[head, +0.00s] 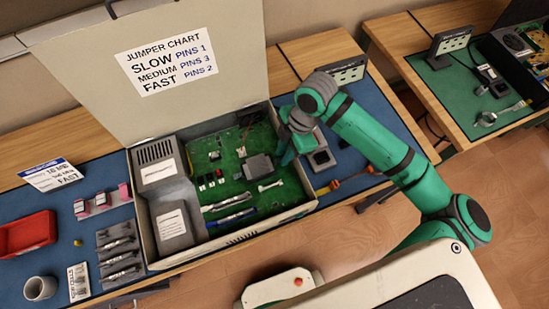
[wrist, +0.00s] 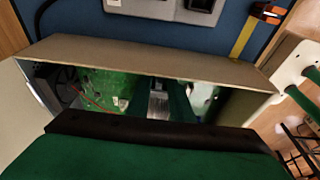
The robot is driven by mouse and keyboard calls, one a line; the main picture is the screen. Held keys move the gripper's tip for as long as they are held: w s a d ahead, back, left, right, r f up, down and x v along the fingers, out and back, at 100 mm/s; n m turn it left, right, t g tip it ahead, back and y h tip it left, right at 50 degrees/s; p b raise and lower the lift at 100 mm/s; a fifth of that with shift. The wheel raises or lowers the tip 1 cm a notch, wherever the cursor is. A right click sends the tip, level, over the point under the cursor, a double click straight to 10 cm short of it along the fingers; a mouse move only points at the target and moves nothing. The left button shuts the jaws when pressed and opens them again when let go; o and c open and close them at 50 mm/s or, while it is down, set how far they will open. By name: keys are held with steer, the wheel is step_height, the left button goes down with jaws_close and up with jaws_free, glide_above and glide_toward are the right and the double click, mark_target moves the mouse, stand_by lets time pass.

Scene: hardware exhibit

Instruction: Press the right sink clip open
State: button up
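The grey heat sink block (head: 258,168) sits on the green circuit board (head: 222,169) inside an open case. The right sink clip cannot be made out for certain; the heat sink's right side is close to my gripper. My gripper (head: 287,157) reaches over the case's right wall, just right of the heat sink and pointing down. In the wrist view, the two dark green fingers (wrist: 160,102) stand apart with a grey finned surface seen between them. No held object shows. Whether the fingertips touch anything is hidden by the gripper body and wall.
The case's right wall (wrist: 150,58) rises close beside my gripper. The raised lid (head: 160,100) carries a jumper chart. Grey boxes (head: 172,222) fill the case's left side. A red tray (head: 27,234), clip strips and a cup lie left.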

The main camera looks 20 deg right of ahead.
steer(key=a+v, duration=0.1)
steer(key=v, duration=0.5)
steer(key=shift+a+r, duration=0.2)
steer(key=shift+a, duration=0.05)
stand_by(0.3)
stand_by(0.6)
